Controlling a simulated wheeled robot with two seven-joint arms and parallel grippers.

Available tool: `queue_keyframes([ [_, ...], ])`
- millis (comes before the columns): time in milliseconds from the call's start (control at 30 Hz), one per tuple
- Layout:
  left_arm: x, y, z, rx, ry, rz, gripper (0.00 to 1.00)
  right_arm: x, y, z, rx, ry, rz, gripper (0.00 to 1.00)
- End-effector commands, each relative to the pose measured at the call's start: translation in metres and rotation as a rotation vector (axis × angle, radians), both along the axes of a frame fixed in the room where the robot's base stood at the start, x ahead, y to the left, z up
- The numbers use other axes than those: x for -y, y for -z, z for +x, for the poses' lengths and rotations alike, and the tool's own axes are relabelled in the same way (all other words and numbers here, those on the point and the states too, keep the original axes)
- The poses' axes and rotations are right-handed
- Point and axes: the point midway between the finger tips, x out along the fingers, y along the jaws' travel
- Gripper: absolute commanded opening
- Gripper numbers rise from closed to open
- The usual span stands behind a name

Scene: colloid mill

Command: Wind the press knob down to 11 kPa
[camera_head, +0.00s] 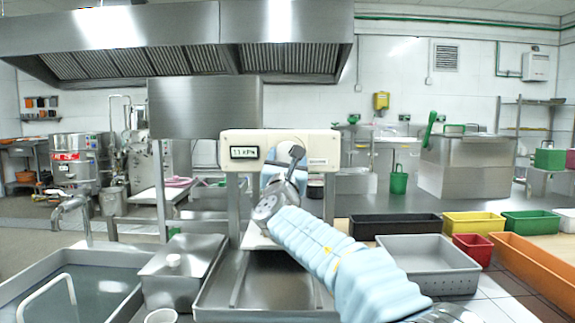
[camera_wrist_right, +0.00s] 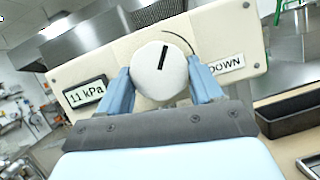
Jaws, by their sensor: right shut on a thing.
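The press panel (camera_head: 262,140) is a cream box across the metal frame, with a small display (camera_head: 244,153). In the right wrist view the display (camera_wrist_right: 86,92) reads 11 kPa. The round white knob (camera_wrist_right: 159,72) has a black mark, tilted slightly right of upright. A curved line and a DOWN label (camera_wrist_right: 226,64) are beside it. My right gripper (camera_wrist_right: 158,88) has one blue finger on each side of the knob and is shut on it. In the head view my right gripper (camera_head: 297,165) is at the panel's right part, and the arm hides some of it. My left gripper is not in view.
A grey tray (camera_head: 428,262), a red bin (camera_head: 473,248) and yellow and green bins stand at the right. A black tray (camera_head: 394,225) lies behind the grey one. A sink (camera_head: 75,285) and a metal box (camera_head: 180,268) are at the left.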

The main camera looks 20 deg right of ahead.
Motion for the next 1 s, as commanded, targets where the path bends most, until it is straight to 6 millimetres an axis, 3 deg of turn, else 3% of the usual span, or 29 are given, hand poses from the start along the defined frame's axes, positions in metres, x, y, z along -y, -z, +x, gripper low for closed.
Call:
queue_keyframes([
  [267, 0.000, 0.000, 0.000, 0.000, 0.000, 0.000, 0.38, 0.000, -0.001, 0.000, 0.003, 0.000, 0.010, 0.35],
  [300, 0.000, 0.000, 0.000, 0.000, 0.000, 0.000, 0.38, 0.000, 0.000, 0.000, 0.003, 0.000, 0.010, 0.71],
  [433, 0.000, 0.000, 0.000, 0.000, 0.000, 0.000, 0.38, 0.000, 0.000, 0.000, 0.003, 0.000, 0.009, 0.91],
  [767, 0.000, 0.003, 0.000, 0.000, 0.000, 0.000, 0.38, -0.001, 0.002, -0.003, 0.002, 0.000, 0.011, 0.91],
  [1000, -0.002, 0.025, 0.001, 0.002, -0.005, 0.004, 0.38, -0.016, 0.022, -0.040, 0.002, -0.006, 0.014, 0.91],
])
